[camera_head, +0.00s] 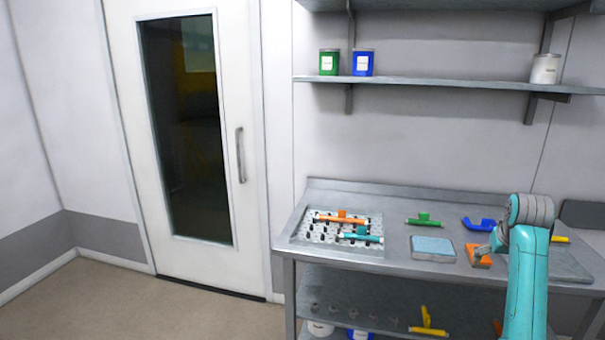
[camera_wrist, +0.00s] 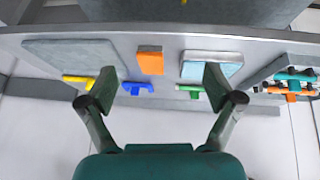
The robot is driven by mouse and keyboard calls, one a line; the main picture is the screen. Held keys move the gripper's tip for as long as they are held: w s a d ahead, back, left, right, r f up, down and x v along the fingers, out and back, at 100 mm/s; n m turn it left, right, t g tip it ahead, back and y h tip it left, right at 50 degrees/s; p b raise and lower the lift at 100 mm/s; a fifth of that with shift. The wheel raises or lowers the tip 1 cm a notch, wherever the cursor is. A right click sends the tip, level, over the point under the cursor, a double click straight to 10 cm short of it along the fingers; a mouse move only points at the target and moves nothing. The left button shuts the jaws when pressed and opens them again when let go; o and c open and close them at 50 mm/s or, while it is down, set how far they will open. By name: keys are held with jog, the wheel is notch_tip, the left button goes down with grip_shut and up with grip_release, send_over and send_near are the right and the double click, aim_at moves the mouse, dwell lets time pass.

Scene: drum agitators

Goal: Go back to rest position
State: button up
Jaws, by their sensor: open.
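My turquoise arm stands at the right of the head view, with my gripper (camera_head: 494,240) over the bench near an orange block (camera_head: 480,258). In the wrist view my gripper (camera_wrist: 160,79) is open, with nothing between its fingers. Beyond the fingers lie the orange block (camera_wrist: 150,62), a light blue block (camera_wrist: 212,69), and blue (camera_wrist: 138,88), green (camera_wrist: 188,90) and yellow (camera_wrist: 80,82) agitators, all apart from each other. My arm partly hides the yellow agitator (camera_head: 560,239) in the head view.
A perforated rack (camera_head: 300,236) at the bench's left holds orange (camera_head: 340,217) and teal (camera_head: 361,236) agitators. A grey mat (camera_head: 570,266) lies at the right. Cans stand on the wall shelf (camera_head: 440,82). A lower shelf holds a yellow piece (camera_head: 428,324). The floor by the door is clear.

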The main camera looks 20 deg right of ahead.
jog(key=a+f+n+t, duration=0.1)
jog(key=a+f, duration=0.7)
jog(key=f, duration=0.3)
jog(key=a+f+n+t, duration=0.1)
jog(key=a+f, duration=0.7)
jog(key=f, duration=0.3)
jog(key=s+a+f+n+t, duration=0.1)
jog(key=s+a+f+t, duration=0.1)
jog(key=s+a+f, duration=0.5)
jog(key=s+a+f+t, duration=0.1)
jog(key=s+a+f, duration=0.25)
jog(key=a, duration=0.55)
jog(key=s+a+r+n+t+y, duration=0.1)
jog(key=s+a, duration=0.5)
jog(key=s, duration=0.3)
jog(key=s+a+r+n+t+y, duration=0.1)
jog(key=s+a+t, duration=0.1)
jog(key=s+a, duration=0.5)
jog(key=s+a+r+t+y, duration=0.1)
jog(key=s+a+r, duration=0.1)
jog(key=s+r, duration=0.5)
jog(key=s+a+r+n+t+y, duration=0.1)
jog(key=s+a+r, duration=0.1)
jog(key=s+r, duration=0.5)
jog(key=s, duration=0.4)
jog(key=shift+a, duration=0.35)
